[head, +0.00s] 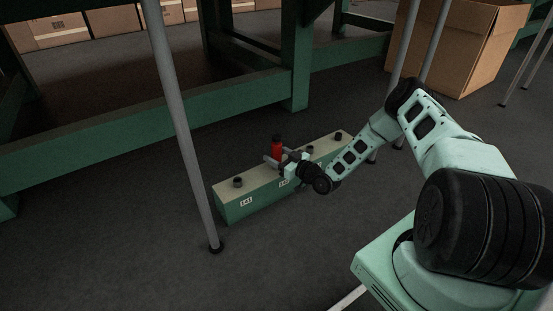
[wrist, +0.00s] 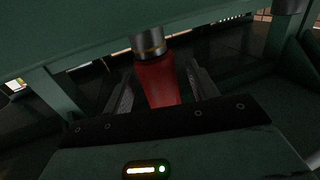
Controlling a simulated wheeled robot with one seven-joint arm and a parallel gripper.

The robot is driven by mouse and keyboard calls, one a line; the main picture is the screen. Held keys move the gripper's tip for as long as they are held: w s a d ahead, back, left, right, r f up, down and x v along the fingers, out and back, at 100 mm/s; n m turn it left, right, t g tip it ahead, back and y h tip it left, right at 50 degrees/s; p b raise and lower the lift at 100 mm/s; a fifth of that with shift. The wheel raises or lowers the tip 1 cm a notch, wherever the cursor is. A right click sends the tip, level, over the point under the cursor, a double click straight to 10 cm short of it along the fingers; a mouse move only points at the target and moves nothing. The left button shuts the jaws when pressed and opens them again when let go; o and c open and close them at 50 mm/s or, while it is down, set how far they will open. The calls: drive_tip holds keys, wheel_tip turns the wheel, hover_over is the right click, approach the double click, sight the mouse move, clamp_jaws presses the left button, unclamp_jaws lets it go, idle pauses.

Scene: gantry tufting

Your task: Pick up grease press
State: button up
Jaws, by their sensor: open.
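The grease press (head: 277,150) is a red cylinder with a dark top, standing upright on a long green box with a pale top (head: 248,204). In the wrist view the red body of the grease press (wrist: 157,82) shows a grey metal collar with a thin yellowish band. My gripper (head: 274,160) is at the press, with its fingers on either side of it. In the wrist view my gripper (wrist: 160,88) is open, one finger left and one right of the red body, with a visible gap on the left side. The lower part of the press is partly hidden by my gripper.
The box top carries several small black knobs (head: 238,182) and labels on its front. A grey pole (head: 183,130) stands at its left. Green frame beams (head: 200,105) run behind. A cardboard box (head: 465,45) stands at the back right. The floor in front is clear.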

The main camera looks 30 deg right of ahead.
sight(277, 136)
drive_tip(key=shift+w, duration=0.2)
drive_tip(key=c, duration=1.3)
drive_tip(key=shift+o, duration=0.2)
drive_tip(key=shift+r, duration=0.2)
wheel_tip(277, 136, up, 10)
drive_tip(key=p, duration=0.6)
drive_tip(key=shift+f+p, duration=0.1)
drive_tip(key=shift+p, duration=0.2)
